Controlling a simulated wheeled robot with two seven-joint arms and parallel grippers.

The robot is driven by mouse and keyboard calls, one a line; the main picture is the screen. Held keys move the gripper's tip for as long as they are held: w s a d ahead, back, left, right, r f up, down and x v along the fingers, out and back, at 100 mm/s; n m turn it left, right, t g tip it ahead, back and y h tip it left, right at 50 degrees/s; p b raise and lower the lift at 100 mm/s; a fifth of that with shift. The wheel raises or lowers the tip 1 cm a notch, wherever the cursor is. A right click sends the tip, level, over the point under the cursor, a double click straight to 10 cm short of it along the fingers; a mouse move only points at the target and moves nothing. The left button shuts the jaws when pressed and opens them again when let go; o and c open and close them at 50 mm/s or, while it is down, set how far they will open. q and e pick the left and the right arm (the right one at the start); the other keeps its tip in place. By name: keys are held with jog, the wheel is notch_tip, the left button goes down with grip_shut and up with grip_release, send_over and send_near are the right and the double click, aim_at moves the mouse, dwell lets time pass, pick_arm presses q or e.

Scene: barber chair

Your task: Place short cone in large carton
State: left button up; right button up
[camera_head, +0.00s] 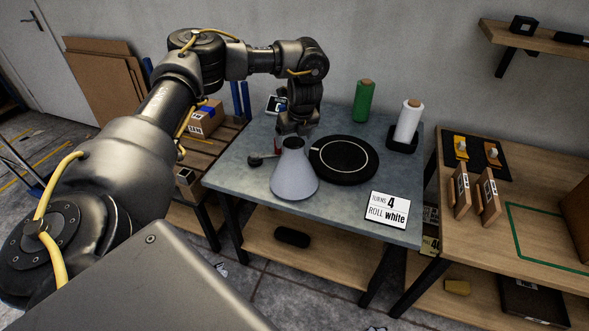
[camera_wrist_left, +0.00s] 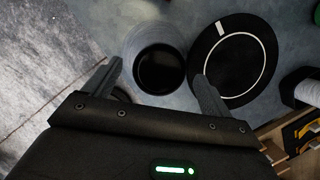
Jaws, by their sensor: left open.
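A short grey cone (camera_head: 294,175) stands upright on the grey-blue worktable (camera_head: 235,170), left of a black round turntable. My left gripper (camera_head: 292,130) is just above the cone's narrow top, pointing down. In the left wrist view the open fingers of my left gripper (camera_wrist_left: 158,72) straddle the cone's dark round top, and the cone's pale side (camera_wrist_left: 152,38) shows beyond it. I cannot tell from these views whether the fingers touch it. A brown carton (camera_head: 577,215) is cut off at the right edge; I cannot tell if it is the large one. My right gripper is out of view.
The turntable (camera_head: 344,160) lies close beside the cone. A green roll (camera_head: 363,102) and a white roll (camera_head: 408,122) stand at the back. A sign (camera_head: 387,209) sits at the front right. A wooden table (camera_head: 525,190) stands right, across a gap. A smaller carton (camera_head: 203,121) sits left.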

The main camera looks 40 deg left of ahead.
aim_at(294, 164)
pick_arm(q)
jog(key=p+x, duration=0.1)
jog(key=x, duration=0.4)
jog(key=shift+f, duration=0.1)
jog(key=shift+d, duration=0.1)
jog(key=shift+c, duration=0.3)
jog(key=c, duration=1.7)
jog(key=shift+c, duration=0.2)
